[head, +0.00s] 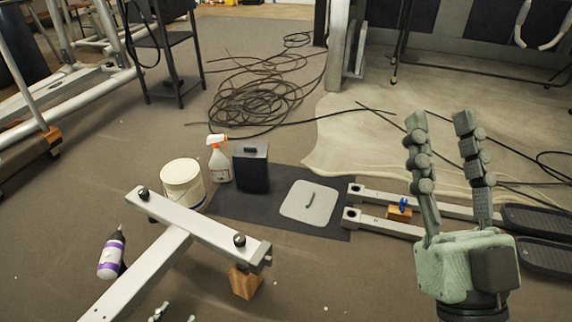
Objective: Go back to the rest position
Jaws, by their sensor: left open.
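My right gripper (439,122) is large at the right of the head view. It points up, with its two knobbly grey-green fingers apart and nothing between them. Its palm and wrist reach the bottom edge. At the bottom edge, left of centre, two small pale pieces look like the fingertips of my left gripper (175,314), spread apart with nothing seen between them. The rest of that hand and arm is out of frame.
A pale T-shaped frame (200,222) on a wooden block (245,283) fills the lower left. Beyond are a bucket (183,185), spray bottle (219,160), black box (251,167) and dark mat (232,207). Pale rails (380,226) lie behind my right gripper. Cables (262,95) lie farther back.

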